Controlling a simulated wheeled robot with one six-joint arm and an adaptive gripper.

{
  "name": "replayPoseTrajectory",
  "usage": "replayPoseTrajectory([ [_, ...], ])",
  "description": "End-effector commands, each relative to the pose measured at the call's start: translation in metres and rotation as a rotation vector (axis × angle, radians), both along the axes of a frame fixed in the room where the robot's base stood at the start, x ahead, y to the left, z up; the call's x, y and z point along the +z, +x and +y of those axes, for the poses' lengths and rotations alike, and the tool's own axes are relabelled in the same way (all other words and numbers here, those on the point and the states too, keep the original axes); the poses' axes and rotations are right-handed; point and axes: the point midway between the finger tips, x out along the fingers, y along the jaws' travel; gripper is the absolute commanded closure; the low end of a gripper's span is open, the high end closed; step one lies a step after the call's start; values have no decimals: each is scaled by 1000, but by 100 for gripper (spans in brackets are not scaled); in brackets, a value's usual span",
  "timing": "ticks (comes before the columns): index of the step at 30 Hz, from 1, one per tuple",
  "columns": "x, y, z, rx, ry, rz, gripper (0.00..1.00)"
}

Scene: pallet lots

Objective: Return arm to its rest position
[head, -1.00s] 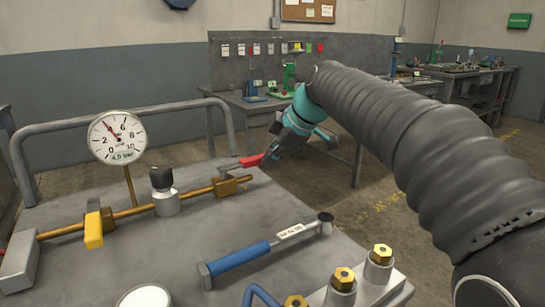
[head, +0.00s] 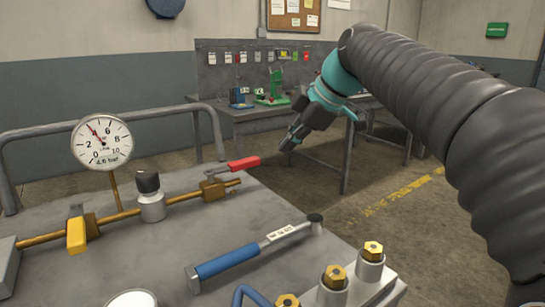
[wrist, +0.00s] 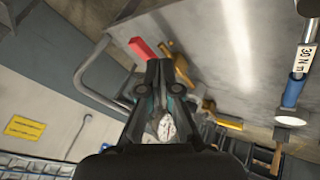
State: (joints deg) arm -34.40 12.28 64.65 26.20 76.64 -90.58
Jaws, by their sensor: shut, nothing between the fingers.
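My gripper (head: 290,142) is at the end of my raised arm, past the right end of the metal bench in the head view. Its fingers point down and left, and it is shut and empty. In the wrist view my gripper (wrist: 160,68) has its two dark fingers together. A red lever handle (head: 243,163) on the brass pipe lies below and left of the gripper, apart from it. The red handle also shows in the wrist view (wrist: 143,48), beyond the fingertips.
The bench (head: 150,245) carries a pressure gauge (head: 101,143), a yellow valve handle (head: 76,235), a blue-handled torque wrench (head: 230,262) and brass-capped fittings (head: 335,278). A rail (head: 100,120) edges its far side. Another workbench (head: 300,118) stands behind. Floor between them is clear.

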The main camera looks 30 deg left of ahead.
Motion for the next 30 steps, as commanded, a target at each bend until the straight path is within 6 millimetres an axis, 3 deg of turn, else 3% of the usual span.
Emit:
replayPoseTrajectory([
  [6,18,3,-13,0,0,0,100],
  [14,21,2,-15,-7,0,7,100],
  [20,22,9,-13,-170,32,92,100],
  [26,-34,24,-21,-496,7,282,100],
  [30,-71,19,-51,-746,-14,391,100],
])
